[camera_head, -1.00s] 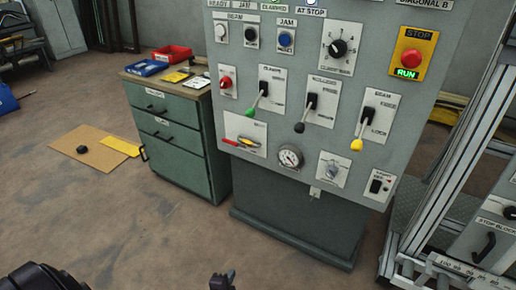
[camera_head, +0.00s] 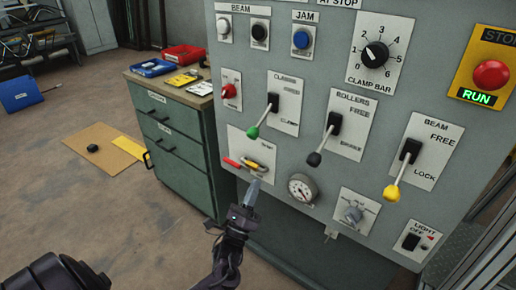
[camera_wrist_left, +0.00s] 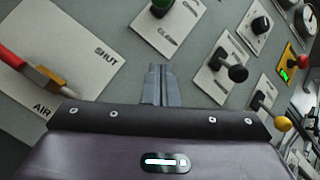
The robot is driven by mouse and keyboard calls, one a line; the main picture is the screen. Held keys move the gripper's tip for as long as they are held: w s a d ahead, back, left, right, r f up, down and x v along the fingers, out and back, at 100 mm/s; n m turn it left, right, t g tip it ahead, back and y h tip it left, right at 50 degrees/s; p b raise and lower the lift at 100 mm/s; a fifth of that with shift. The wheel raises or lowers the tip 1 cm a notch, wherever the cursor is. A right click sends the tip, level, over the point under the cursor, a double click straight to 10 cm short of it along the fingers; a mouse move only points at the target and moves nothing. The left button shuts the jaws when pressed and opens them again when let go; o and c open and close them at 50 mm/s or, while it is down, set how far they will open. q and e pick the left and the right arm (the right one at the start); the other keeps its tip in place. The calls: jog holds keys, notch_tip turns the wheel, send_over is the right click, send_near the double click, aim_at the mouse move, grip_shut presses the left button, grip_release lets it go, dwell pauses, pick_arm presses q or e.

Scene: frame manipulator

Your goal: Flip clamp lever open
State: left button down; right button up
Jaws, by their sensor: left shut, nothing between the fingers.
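The lever with the green knob (camera_head: 253,132) sits on its own white plate on the grey control panel, its handle slanting down and left from a black pivot. It also shows at the top of the left wrist view, as a green knob (camera_wrist_left: 148,25) on a white plate. I cannot read its label fully. My left gripper (camera_head: 252,189) is shut and empty, pointing up in front of the lower panel, below the green knob and apart from it. In the left wrist view its closed fingertips (camera_wrist_left: 156,78) point up toward the green lever. My right gripper is out of view.
A red-and-yellow air handle (camera_head: 247,164) is just above my left fingertips. A gauge (camera_head: 302,188) is to their right. The black-knob lever (camera_head: 314,158) and yellow-knob lever (camera_head: 391,193) stand farther right. A green cabinet (camera_head: 178,140) stands left.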

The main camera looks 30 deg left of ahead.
aim_at(261, 121)
pick_arm(q)
jog(key=shift+w, duration=0.15)
